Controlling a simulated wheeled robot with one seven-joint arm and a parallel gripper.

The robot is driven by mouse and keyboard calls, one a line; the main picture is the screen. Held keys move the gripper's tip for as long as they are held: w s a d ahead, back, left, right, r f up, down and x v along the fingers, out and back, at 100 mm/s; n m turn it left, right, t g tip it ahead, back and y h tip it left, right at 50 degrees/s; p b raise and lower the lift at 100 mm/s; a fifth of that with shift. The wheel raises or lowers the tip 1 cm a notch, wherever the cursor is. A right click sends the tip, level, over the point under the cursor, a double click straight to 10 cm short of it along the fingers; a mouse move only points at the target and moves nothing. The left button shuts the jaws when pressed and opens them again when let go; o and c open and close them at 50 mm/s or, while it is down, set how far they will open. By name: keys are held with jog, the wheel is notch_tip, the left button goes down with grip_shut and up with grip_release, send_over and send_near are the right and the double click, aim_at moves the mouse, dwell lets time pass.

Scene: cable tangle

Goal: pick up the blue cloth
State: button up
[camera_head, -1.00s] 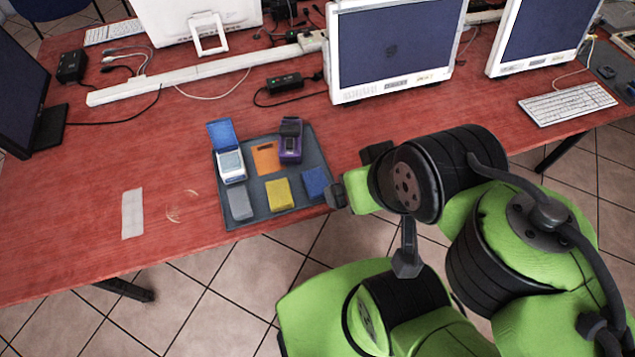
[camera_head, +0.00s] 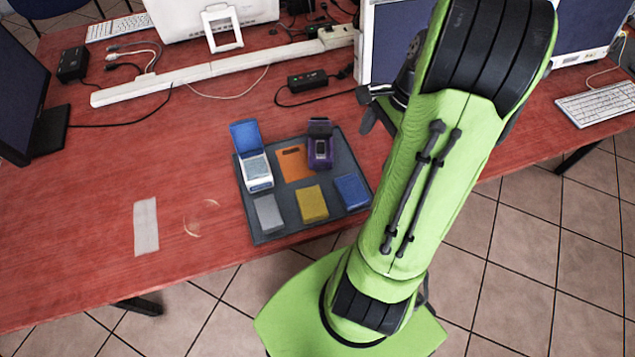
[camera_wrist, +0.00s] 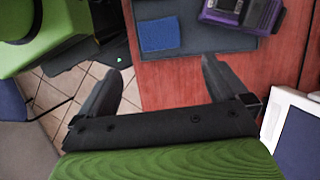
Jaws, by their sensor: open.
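The blue cloth (camera_head: 352,191) is a small flat blue rectangle at the front right corner of a dark grey tray (camera_head: 255,222) on the red table. It also shows in the wrist view (camera_wrist: 159,34), lying on the tray beyond my fingertips. My gripper (camera_head: 368,108) is raised above the table, to the right of the tray and partly hidden behind my arm. In the wrist view my gripper (camera_wrist: 166,78) has its two fingers wide apart with nothing between them. The cloth is in full view and not touched.
The tray also holds a purple device (camera_head: 320,148), a blue-and-white box (camera_head: 256,172), an orange piece (camera_head: 294,163), a yellow block (camera_head: 312,204) and a grey block (camera_head: 268,213). A monitor (camera_head: 385,45) stands close behind my gripper. The table left of the tray is mostly clear.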

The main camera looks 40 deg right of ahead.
jog(key=b, duration=0.5)
send_over(352, 189)
jog(key=d, duration=0.2)
jog(key=f, duration=1)
jog(key=shift+s+a+f, duration=0.2)
jog(key=shift+f, duration=0.05)
jog(key=b+x, duration=0.2)
jog(key=x, duration=0.3)
jog(key=shift+d, duration=0.1)
jog(key=shift+r, duration=0.1)
jog(key=c, duration=0.8)
notch_tip(352, 189, up, 10)
jog(key=p, duration=0.4)
jog(key=shift+c, duration=0.2)
